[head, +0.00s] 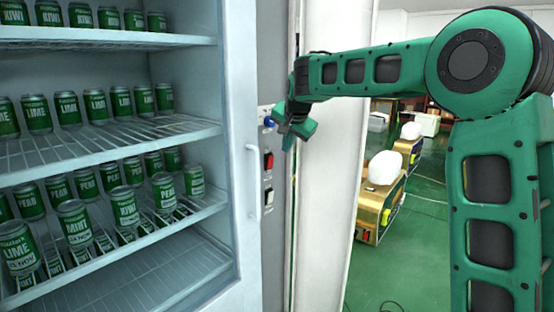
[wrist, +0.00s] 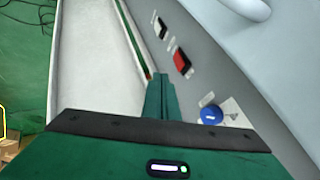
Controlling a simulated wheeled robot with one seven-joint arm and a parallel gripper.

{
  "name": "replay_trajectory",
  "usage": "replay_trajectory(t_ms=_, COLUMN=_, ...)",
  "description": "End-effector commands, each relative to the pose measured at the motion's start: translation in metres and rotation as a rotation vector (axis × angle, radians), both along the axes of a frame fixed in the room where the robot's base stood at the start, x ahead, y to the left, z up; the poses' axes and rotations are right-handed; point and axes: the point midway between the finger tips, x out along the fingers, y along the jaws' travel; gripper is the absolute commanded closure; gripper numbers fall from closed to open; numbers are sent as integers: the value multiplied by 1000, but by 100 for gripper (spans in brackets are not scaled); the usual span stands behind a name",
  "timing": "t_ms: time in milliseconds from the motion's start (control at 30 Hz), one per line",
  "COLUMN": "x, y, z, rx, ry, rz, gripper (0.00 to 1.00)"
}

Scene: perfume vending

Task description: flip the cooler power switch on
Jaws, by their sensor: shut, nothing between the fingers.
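A narrow grey panel (head: 275,230) beside the cooler door carries a red rocker switch (head: 268,160) and, below it, a black-and-white switch (head: 268,197). A blue round knob (head: 269,122) sits above them. The wrist view also shows the red switch (wrist: 182,62), the other switch (wrist: 160,27) and the blue knob (wrist: 211,115). The labels are too small to read, so I cannot tell which switch is marked for cooler power. My gripper (head: 288,145) is shut and empty, in front of the panel, just right of and slightly above the red switch. Its fingers (wrist: 161,76) appear apart from both switches.
The cooler (head: 190,130) at left holds several rows of green cans on wire shelves. A white vertical door handle (head: 254,180) stands out left of the panel. A white wall edge (head: 328,200) is right of it. Golden machines (head: 380,210) stand on the green floor behind.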

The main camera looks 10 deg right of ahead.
Motion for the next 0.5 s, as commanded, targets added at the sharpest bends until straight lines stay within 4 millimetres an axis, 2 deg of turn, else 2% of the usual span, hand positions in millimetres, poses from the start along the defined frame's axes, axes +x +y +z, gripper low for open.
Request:
replay_trajectory(t_ms=233, x=12, y=-2, z=-16, rx=0, ry=3, rz=-2, gripper=100)
replay_trajectory(t_ms=500, x=43, y=-4, z=-54, rx=1, ry=4, rz=-1, gripper=100)
